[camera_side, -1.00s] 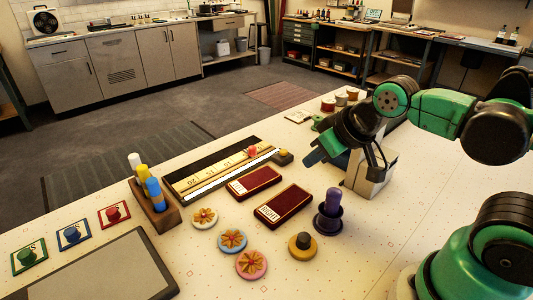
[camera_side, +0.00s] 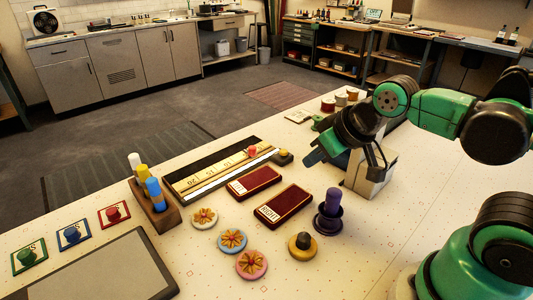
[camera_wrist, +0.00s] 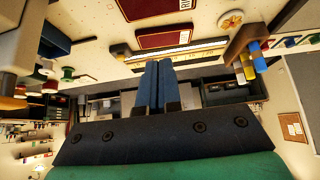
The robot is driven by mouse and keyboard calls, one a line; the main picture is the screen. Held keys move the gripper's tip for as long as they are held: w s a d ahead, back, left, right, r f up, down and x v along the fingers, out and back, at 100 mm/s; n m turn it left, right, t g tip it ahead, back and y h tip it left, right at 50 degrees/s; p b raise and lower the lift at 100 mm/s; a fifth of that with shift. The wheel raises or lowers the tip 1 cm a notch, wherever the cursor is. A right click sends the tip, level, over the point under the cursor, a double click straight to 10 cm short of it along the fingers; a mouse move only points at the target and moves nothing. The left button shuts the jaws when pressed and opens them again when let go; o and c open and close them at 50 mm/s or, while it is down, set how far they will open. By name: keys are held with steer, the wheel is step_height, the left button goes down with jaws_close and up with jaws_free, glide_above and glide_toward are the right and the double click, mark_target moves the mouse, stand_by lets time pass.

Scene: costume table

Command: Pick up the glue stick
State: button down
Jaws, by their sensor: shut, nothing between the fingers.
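No thing in view is clearly marked as the glue stick. A purple upright cylinder (camera_side: 333,196) stands in a dark round holder (camera_side: 327,222) at the front right of the table. White, yellow and blue upright sticks (camera_side: 151,185) stand in a wooden block (camera_side: 157,213) at the left; the block also shows in the wrist view (camera_wrist: 243,41). My gripper (camera_side: 310,160) is above the table's far side, apart from both groups. In the wrist view its blue fingers (camera_wrist: 158,66) are together and empty.
Two dark red boxes (camera_side: 284,205) lie mid-table beside a ruler strip (camera_side: 223,167). A grey box (camera_side: 374,172) stands near my gripper. Flower rosettes (camera_side: 232,241), a yellow knobbed piece (camera_side: 302,246) and a grey tablet-like panel (camera_side: 100,271) lie in front. The right table surface is mostly clear.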

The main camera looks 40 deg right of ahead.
mark_target(335, 191)
steer(key=shift+c, duration=2)
jaws_free()
steer(key=d+f+g, duration=0.1)
steer(key=g, duration=0.1)
steer(key=s+f+g, duration=0.1)
steer(key=g, duration=0.1)
steer(key=s+d+f+n+g, duration=0.1)
steer(key=g, duration=0.1)
steer(key=shift+s+d, duration=0.2)
steer(key=shift+d, duration=0.15)
steer(key=shift+s+d+f+g, duration=0.15)
steer(key=shift+s+f+g, duration=0.2)
steer(key=shift+g, duration=0.25)
steer(key=shift+f, duration=2.7)
